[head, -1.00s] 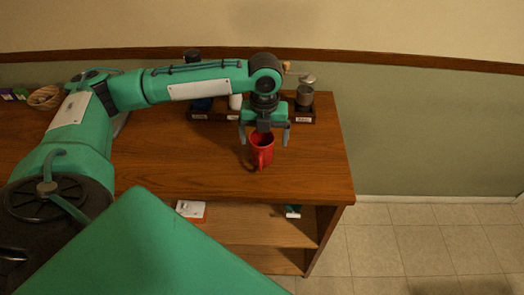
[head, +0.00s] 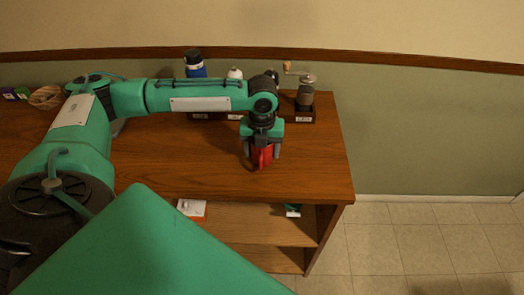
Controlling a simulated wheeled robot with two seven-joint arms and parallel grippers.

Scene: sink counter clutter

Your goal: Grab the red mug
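The red mug (head: 263,158) stands on the wooden counter (head: 200,165) near its right end. Its handle side faces the camera. My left gripper (head: 262,152) points down over the mug, with one finger on its left side and one on its right. The fingers are apart and reach down along the mug. I cannot tell whether they touch its wall. The gripper hides the mug's rim and upper part. My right gripper is not in view.
A wicker basket (head: 45,97) is at far left. A white-and-red box (head: 191,208) lies on the shelf below. The counter right of the mug is clear.

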